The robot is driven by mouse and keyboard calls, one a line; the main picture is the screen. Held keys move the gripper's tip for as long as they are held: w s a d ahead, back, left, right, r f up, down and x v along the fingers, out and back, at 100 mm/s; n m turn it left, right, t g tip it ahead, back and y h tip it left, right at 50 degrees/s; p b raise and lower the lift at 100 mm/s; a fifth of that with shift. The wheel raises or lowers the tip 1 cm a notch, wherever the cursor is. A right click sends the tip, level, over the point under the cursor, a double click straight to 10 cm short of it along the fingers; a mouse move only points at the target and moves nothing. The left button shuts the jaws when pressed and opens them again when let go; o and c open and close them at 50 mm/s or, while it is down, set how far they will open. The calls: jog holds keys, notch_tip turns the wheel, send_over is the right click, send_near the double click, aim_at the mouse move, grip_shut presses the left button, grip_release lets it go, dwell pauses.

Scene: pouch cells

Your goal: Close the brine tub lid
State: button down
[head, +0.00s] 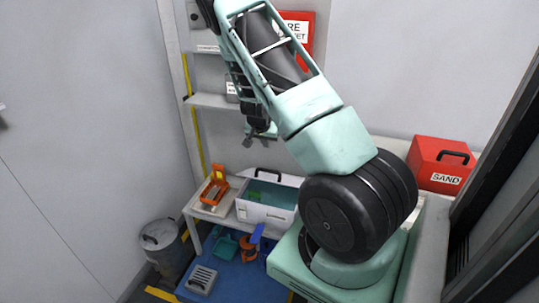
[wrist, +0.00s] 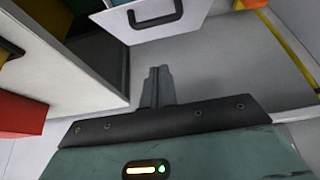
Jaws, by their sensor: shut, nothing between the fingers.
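The white brine tub (head: 266,214) stands on a low bench. Its top is open, showing a teal inside with a green patch. Its white lid (head: 283,179) stands raised along the back, with a black handle at its top edge. My gripper (head: 260,135) is above and behind the tub, in front of the wall shelves, apart from the lid. In the wrist view my gripper's fingers (wrist: 157,84) are together with nothing between them. A white panel with a black handle (wrist: 155,16) shows beyond them; I cannot tell whether it is the lid.
An orange rack (head: 214,188) stands left of the tub. A grey bin (head: 161,243) is on the floor at left. A red sand box (head: 441,165) sits at right. A wall shelf (head: 212,102) is beside my forearm. Blue and orange items lie below the bench.

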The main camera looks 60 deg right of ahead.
jog(key=p, duration=0.2)
send_over(268, 180)
jog(key=d, duration=0.3)
jog(key=f, duration=0.8)
jog(key=shift+w+a+f, duration=0.15)
jog(key=shift+w, duration=0.05)
jog(key=f, duration=0.1)
jog(key=f+p, duration=0.1)
jog(key=f, duration=0.1)
jog(key=shift+a+f, duration=0.1)
jog(key=shift+a, duration=0.25)
jog(key=shift+a+f, duration=0.15)
jog(key=shift+f, duration=0.5)
jog(key=a+f+b, duration=0.1)
jog(key=b, duration=0.1)
jog(key=a+f+h+b, duration=0.1)
jog(key=b, duration=0.1)
jog(key=shift+s+f, duration=0.25)
jog(key=shift+s, duration=0.1)
jog(key=s+a+f+h+b, duration=0.1)
jog(key=a+f+b, duration=0.3)
jog(key=f+b, duration=0.4)
jog(key=shift+s+a+f+t+h+b, duration=0.15)
jog(key=shift+a+t+h+b, duration=0.15)
jog(key=shift+t+h+b, duration=0.15)
